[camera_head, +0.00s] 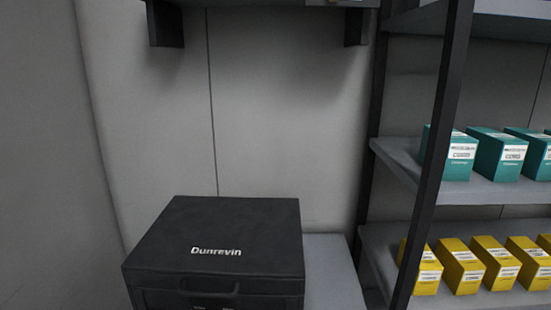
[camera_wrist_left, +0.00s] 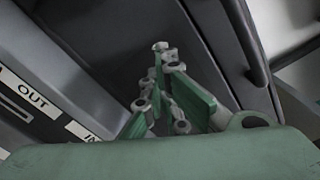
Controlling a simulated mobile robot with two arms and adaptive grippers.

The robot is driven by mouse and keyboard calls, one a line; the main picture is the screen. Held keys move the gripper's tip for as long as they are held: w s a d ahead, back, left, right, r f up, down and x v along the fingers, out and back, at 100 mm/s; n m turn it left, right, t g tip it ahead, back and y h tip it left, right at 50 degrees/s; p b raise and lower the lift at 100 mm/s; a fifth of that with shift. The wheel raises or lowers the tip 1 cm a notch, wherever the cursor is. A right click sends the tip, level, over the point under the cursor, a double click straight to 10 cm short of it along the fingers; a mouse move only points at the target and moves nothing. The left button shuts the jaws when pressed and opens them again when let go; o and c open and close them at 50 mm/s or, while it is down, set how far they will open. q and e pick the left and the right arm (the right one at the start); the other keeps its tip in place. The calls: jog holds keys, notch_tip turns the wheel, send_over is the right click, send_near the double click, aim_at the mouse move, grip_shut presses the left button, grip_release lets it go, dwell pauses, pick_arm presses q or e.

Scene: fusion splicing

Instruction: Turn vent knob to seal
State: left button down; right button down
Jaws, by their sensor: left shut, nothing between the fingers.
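No vent knob can be made out in either view. A black case (camera_head: 215,240) marked "Dunrevin", with a handle at its front, stands at the bottom of the head view. My left gripper (camera_wrist_left: 163,60) shows in the left wrist view, its green fingers shut and empty, pointing toward a dark surface. A grey panel (camera_wrist_left: 50,70) beside it carries an "OUT" label (camera_wrist_left: 30,95) and a partly hidden label (camera_wrist_left: 82,131) starting "IN". I cannot tell whether the fingers touch anything. Neither gripper shows in the head view.
A dark bar handle (camera_wrist_left: 250,45) runs close to the right of the left fingers. A grey bench top (camera_head: 332,270) is bare right of the case. A rack (camera_head: 432,170) at the right holds teal boxes (camera_head: 498,155) above yellow boxes (camera_head: 462,268).

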pick_arm(q)
jog(key=shift+d+r, duration=0.1)
jog(key=shift+r+p, duration=0.15)
jog(key=shift+p, duration=0.15)
jog(key=shift+s+a, duration=0.2)
jog(key=shift+s, duration=0.15)
jog(key=s, duration=0.1)
jog(key=s+b, duration=0.1)
jog(key=s, duration=0.3)
jog(key=shift+s+a+b, duration=0.1)
jog(key=shift+a+b, duration=0.15)
jog(key=shift+b, duration=0.05)
